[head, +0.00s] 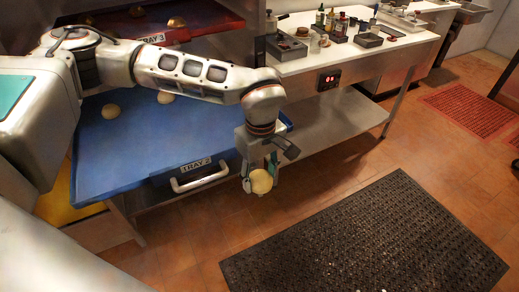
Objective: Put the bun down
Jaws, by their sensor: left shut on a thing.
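My left gripper (261,179) hangs down just past the front right corner of the blue tray. It is shut on a pale round bun (261,182), held in the air above the tiled floor. The blue tray (130,155), labelled TRAY 2, has a silver handle at its front. Two more buns rest on it towards the back, one at the left (111,111) and one beside my arm (166,98). My left arm covers part of the tray's back. My right gripper is not in view.
A red tray (205,22), labelled TRAY 3, holds several buns behind the blue one. A steel table (345,60) with bottles and containers stands at the back right. A black rubber mat (365,240) lies on the floor. The blue tray's front half is bare.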

